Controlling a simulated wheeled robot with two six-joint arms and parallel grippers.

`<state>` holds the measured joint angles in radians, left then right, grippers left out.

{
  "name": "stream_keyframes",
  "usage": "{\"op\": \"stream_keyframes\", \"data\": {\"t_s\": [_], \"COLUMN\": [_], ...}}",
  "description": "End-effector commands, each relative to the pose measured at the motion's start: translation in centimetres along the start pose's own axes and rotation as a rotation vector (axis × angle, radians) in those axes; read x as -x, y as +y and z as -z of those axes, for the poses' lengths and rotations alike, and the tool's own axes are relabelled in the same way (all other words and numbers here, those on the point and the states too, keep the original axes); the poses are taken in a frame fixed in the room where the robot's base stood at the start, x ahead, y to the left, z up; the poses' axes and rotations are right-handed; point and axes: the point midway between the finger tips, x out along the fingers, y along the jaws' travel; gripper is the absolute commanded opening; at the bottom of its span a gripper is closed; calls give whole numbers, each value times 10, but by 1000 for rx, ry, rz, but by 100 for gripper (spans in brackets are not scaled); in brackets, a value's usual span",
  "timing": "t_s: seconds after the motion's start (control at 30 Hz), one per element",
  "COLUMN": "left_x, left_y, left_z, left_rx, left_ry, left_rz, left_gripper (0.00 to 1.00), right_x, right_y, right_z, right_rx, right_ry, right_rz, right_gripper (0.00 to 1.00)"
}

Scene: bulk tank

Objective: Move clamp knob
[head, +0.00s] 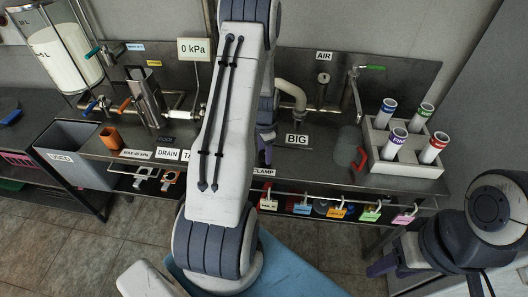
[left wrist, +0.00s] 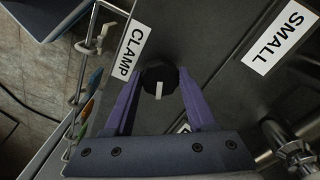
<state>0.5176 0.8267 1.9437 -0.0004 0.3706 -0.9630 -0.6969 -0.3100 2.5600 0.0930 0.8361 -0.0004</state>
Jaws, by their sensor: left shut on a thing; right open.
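The clamp knob (left wrist: 158,74) is a black round knob with a white pointer line, in the left wrist view next to the CLAMP label (left wrist: 131,49). Its white line points down in that view, toward my gripper's palm. My left gripper (left wrist: 159,82) has its two purple fingers shut on the knob, one on each side. In the head view my left gripper (head: 265,150) is partly hidden behind its own arm, and I cannot make out the knob there. My right gripper (head: 384,266) is open and low at the right, away from the bench, only partly visible.
The steel bench has a BIG label (head: 297,140) and a rack of tubes (head: 378,158) on the right. Coloured tags (head: 337,211) hang along the front rail. A 0 kPa display (head: 194,50) stands behind. A grey bin (head: 72,160) is at left.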

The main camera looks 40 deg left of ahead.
Motion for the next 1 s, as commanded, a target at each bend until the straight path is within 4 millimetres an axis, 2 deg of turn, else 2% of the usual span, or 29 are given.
{"op": "stream_keyframes", "data": {"t_s": [0.33, 0.8, 0.83, 0.87, 0.9, 1.0], "left_x": [1, 1, 1, 1, 1, 0], "left_y": [0, 0, 0, 0, 0, 0], "left_z": [-1, -1, -1, -1, 0, 0], "left_rx": [-107, -118, -118, -117, -117, -117], "left_ry": [-1, -1, -1, -1, -1, -1], "left_rz": [-1, -2, -2, -2, -2, -1], "left_gripper": [1, 1, 68, 79, 86, 86], "right_x": [1, 1, 1, 1, 1, 1], "right_y": [0, 0, 0, 0, 0, 0], "right_z": [0, 0, 0, 0, 0, 0], "right_rx": [0, 0, 0, 0, 0, 0], "right_ry": [0, 0, 0, 0, 0, 0], "right_rz": [0, 0, 0, 0, 0, 0], "right_gripper": [50, 50, 50, 50, 50, 50]}}
